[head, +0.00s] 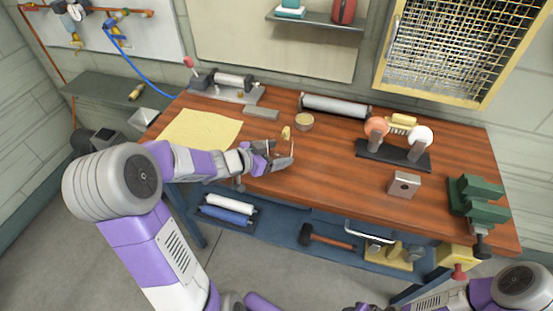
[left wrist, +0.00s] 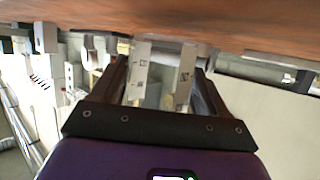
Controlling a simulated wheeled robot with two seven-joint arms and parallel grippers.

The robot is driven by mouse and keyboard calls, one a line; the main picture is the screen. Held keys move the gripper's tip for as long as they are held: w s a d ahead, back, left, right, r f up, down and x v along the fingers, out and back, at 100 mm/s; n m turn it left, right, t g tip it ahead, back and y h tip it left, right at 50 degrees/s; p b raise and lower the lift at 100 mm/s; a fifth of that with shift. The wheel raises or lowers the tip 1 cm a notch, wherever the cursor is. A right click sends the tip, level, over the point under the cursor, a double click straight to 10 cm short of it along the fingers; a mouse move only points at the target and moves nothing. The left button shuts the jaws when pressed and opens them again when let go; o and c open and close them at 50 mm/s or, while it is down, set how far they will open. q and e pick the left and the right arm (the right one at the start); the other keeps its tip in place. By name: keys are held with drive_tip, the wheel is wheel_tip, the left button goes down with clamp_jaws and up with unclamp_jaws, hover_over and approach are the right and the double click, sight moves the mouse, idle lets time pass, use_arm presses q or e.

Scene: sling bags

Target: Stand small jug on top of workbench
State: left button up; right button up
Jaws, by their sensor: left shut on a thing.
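My left gripper (head: 279,156) is low over the front left part of the workbench (head: 330,180). In the left wrist view its two pale fingers (left wrist: 161,75) stand apart with a pale thing between them, close to the wooden top. The fingers are shut on that thing, which I take to be the small jug (left wrist: 157,93); its shape is mostly hidden and blurred. In the head view the hand hides most of it, and I cannot tell whether it touches the top. My right gripper is not in view; only part of that arm shows at the bottom right.
A small yellow item (head: 286,132) and a round tin (head: 303,121) are just behind the hand. A yellow cloth (head: 200,130) lies left, a grey roller (head: 335,105) behind. A grinder-like tool (head: 393,154), metal block (head: 404,184) and green vise (head: 474,200) stand right. The front middle is clear.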

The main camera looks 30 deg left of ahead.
use_arm(q)
drive_tip(key=shift+f, duration=0.6)
drive_tip(key=shift+r, duration=0.15)
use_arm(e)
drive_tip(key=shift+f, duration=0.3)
use_arm(q)
drive_tip(key=o, duration=1.2)
drive_tip(key=shift+f, duration=0.2)
drive_tip(key=shift+o, duration=0.2)
drive_tip(key=shift+s+a+r, duration=0.15)
drive_tip(key=shift+s+r, duration=0.1)
drive_tip(key=shift+r, duration=0.15)
drive_tip(key=p+v, duration=0.5)
drive_tip(key=v, duration=0.5)
drive_tip(key=shift+s+r, duration=0.2)
drive_tip(key=shift+s, duration=0.05)
drive_tip(key=shift+s+a, duration=0.15)
drive_tip(key=shift+s, duration=0.2)
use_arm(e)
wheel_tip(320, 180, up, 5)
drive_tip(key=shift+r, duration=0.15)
